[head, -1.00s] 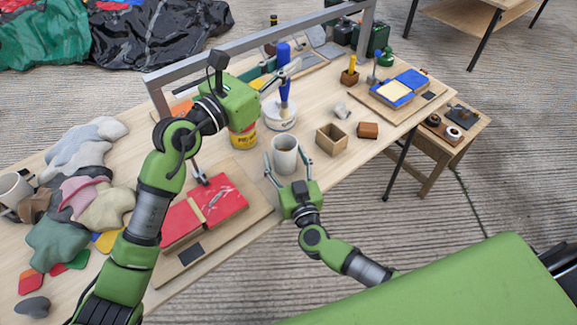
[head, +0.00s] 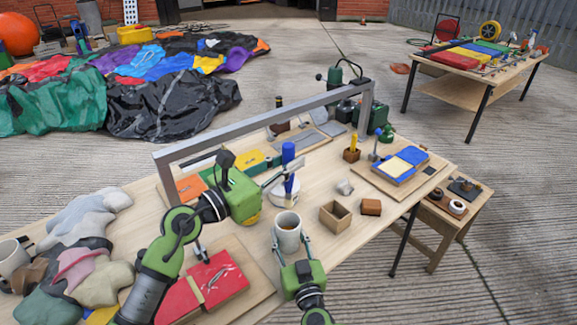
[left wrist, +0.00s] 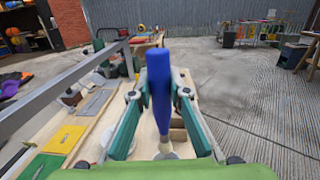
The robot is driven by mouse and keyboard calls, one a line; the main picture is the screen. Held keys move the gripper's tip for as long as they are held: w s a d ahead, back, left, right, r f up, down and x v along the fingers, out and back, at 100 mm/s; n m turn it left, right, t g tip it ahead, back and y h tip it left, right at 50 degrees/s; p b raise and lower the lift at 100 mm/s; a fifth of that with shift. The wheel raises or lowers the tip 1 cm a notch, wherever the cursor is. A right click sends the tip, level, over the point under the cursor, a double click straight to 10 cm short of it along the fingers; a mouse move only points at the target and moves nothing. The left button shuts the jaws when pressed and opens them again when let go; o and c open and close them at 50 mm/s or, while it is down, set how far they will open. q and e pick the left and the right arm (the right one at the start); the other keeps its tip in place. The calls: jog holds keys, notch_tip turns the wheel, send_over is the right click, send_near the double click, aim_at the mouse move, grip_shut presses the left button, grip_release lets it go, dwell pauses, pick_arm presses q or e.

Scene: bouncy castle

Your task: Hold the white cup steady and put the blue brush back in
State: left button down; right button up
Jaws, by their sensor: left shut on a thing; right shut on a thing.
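The white cup (head: 287,238) stands upright near the table's front edge, with something brownish inside. My right gripper (head: 291,243) has its fingers on both sides of the cup, shut on it. The blue brush (head: 288,153) is upright behind the cup, and my left gripper (head: 289,176) is shut on it. The brush is also large and central in the left wrist view (left wrist: 159,85), between the fingers (left wrist: 159,98). A white round thing (head: 281,198) shows below the brush; whether the brush touches it is unclear. The brush is apart from the cup.
A small wooden box (head: 334,216) and a brown block (head: 371,207) stand right of the cup. A red board (head: 216,277) lies left of it. A grey metal frame (head: 265,123) runs along the table's back. Grey sandbags (head: 85,210) lie at the left.

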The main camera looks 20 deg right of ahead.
pick_arm(q)
send_over(288, 197)
jog(key=shift+w+f, duration=0.2)
jog(key=shift+f, duration=1)
jog(key=shift+w+f, duration=0.2)
jog(key=shift+f, duration=0.95)
jog(key=shift+f, duration=0.3)
jog(key=shift+d+f, duration=0.1)
jog(key=shift+f, duration=0.15)
jog(key=shift+f, duration=0.1)
jog(key=shift+f, duration=0.65)
jog(key=shift+f, duration=0.45)
jog(key=shift+f, duration=0.3)
jog(key=shift+f, duration=0.4)
jog(key=shift+f, duration=0.35)
